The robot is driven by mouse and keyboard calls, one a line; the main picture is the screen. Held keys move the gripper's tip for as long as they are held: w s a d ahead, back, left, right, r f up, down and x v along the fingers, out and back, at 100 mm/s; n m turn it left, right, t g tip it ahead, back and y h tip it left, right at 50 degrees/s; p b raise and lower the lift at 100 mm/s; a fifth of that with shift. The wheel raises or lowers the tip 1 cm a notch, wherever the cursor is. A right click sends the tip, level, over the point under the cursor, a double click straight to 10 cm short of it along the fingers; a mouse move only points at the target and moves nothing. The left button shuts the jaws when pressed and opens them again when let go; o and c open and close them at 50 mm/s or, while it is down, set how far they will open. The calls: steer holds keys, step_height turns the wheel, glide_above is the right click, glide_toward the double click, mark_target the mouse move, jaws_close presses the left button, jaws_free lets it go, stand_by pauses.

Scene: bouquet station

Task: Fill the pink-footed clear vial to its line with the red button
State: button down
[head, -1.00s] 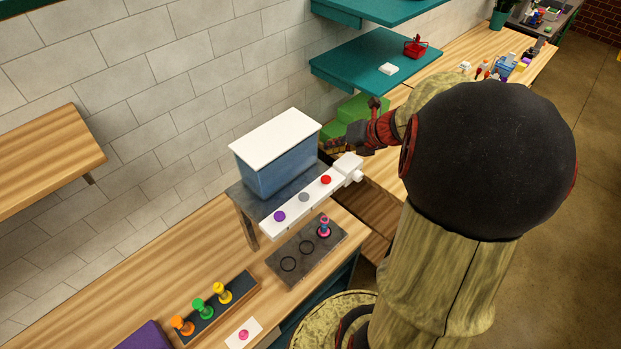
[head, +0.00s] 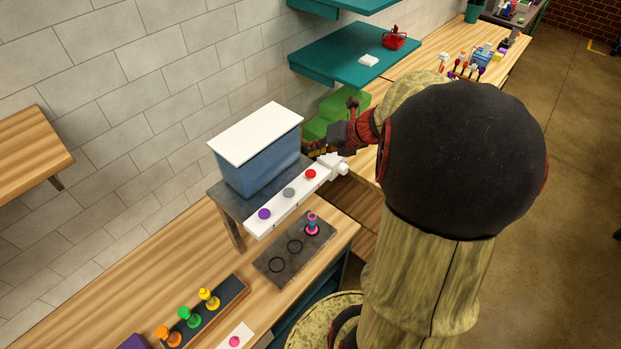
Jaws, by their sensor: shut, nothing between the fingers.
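The pink-footed vial (head: 312,223) stands upright in the right-hand ring of a dark tray (head: 274,264). Its body shows pink and bluish, but it is too small to read the line or fill level. The red button (head: 311,174) is the rightmost of three on a white bar (head: 300,191), above and behind the vial. My gripper (head: 317,149) is shut and empty, just behind the red button near the bar's right end. A gap appears between the fingers and the button, though the exact height is unclear.
A grey button (head: 289,193) and a purple button (head: 264,213) share the bar. A blue tank (head: 258,166) with a white lid stands behind it. Orange, green and yellow-topped pieces sit in a dark rack (head: 232,293) at front left.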

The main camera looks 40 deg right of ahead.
mark_target(313, 172)
step_height(313, 172, down, 4)
steer(key=shift+r+b, duration=0.25)
steer(key=shift+b, duration=1)
steer(key=shift+f+b, duration=0.35)
steer(key=shift+f, duration=0.4)
steer(key=shift+f, duration=0.45)
steer(key=shift+f+b, duration=0.3)
steer(key=shift+f, duration=0.3)
stand_by(0.4)
steer(key=shift+r, duration=0.1)
steer(key=shift+r+p, duration=0.95)
steer(key=shift+p, duration=0.15)
steer(key=shift+r, duration=0.1)
